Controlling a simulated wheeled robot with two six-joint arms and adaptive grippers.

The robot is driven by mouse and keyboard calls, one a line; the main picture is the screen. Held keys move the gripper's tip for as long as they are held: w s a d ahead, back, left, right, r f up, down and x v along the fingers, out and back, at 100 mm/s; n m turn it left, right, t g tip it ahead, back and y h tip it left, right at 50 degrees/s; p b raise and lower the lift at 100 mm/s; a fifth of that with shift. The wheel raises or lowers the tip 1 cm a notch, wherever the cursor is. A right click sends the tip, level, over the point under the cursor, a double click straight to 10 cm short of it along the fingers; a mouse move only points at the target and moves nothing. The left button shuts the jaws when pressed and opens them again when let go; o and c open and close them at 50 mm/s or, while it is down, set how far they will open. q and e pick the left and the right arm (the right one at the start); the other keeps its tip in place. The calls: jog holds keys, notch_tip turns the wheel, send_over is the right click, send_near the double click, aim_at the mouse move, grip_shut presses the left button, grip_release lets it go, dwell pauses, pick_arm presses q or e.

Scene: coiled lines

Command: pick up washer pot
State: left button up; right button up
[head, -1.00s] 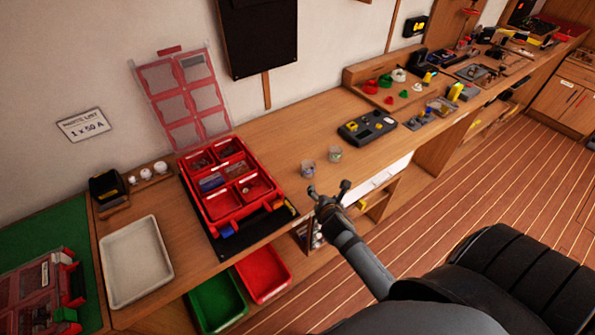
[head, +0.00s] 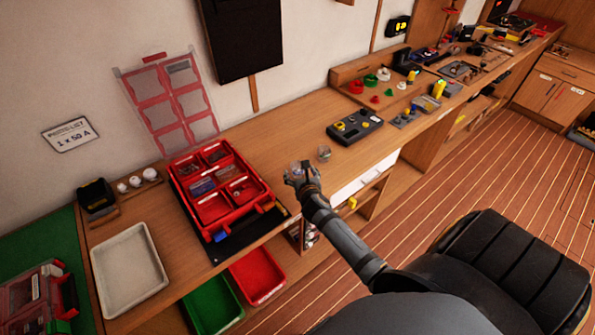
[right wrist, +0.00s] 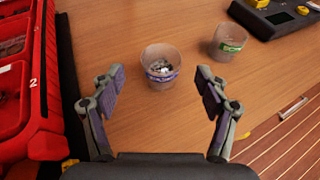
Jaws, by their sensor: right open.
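A small clear pot with a purple label (right wrist: 161,70) stands upright on the bench and holds small grey metal pieces, apparently washers. A second clear pot with a green label (right wrist: 228,42) stands behind it to the right; it also shows in the head view (head: 323,152). My right gripper (right wrist: 158,82) is open and empty. Its fingers lie to either side of the purple-labelled pot in the right wrist view, with the pot a little ahead of them. In the head view my right gripper (head: 302,174) mostly hides that pot. My left gripper is not in view.
A red sectioned parts case (head: 222,190) on a black mat is left of the pots. A black device with yellow knobs (head: 354,127) lies behind them to the right. The bench's front edge is close to my right arm. Bare wood surrounds the pots.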

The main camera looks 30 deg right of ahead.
aim_at(296, 164)
jog(key=x, duration=0.4)
jog(key=shift+w+d+f, duration=0.15)
jog(key=shift+w+f, duration=0.1)
jog(key=shift+f, duration=0.15)
jog(key=shift+s+r, duration=0.15)
jog(key=shift+s, duration=0.05)
jog(key=c, duration=1.3)
